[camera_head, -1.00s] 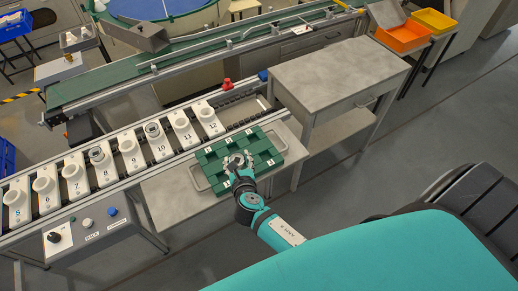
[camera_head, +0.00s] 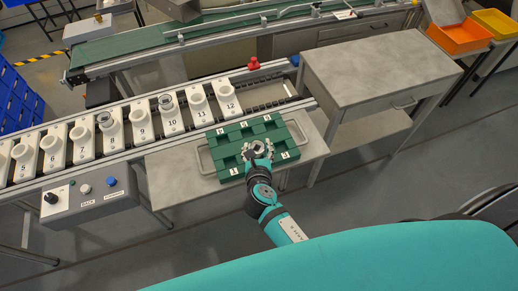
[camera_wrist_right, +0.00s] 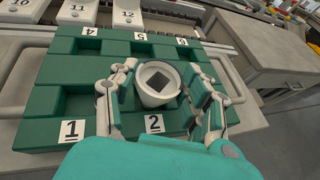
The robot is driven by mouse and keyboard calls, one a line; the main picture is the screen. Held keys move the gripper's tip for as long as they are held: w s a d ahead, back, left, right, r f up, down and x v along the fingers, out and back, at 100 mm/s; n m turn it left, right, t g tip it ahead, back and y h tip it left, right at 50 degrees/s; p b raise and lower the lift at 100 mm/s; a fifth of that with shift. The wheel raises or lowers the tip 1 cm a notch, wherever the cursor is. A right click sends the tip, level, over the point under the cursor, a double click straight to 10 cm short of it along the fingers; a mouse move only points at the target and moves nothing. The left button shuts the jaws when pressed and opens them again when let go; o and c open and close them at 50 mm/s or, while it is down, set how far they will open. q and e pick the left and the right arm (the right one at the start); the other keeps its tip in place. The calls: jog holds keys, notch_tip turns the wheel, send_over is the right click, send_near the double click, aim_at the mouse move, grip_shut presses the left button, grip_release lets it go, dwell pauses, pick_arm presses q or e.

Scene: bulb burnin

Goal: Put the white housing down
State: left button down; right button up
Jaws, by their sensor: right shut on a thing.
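The white housing (camera_wrist_right: 146,97) is a round cup with a dark square inside. My right gripper (camera_wrist_right: 158,92) is shut on it, with fingers on both sides. They are over the green tray (camera_wrist_right: 40,135), behind label 2 in the right wrist view. In the head view, the right gripper (camera_head: 258,149) is over the front middle of the tray (camera_head: 228,160). I cannot tell whether the housing touches the compartment floor. The gripper partly hides that compartment. My left gripper is not in view.
The tray lies on a grey table (camera_head: 175,185) beside a rail with numbered white holders (camera_head: 138,125). A grey cabinet (camera_head: 380,65) stands at the right. A control box (camera_head: 90,195) is at the left. Tray compartments 1 (camera_wrist_right: 88,103) and 4 (camera_wrist_right: 90,47) look empty.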

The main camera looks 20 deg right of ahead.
jog(key=shift+s+a, duration=0.15)
jog(key=shift+a, duration=0.1)
jog(key=o, duration=1)
jog(key=shift+d+f, duration=0.1)
jog(key=shift+d, duration=0.05)
jog(key=shift+c, duration=0.2)
jog(key=shift+r, duration=0.35)
jog(key=v, duration=1.2)
jog(key=shift+f+b, duration=0.25)
jog(key=shift+b, duration=0.15)
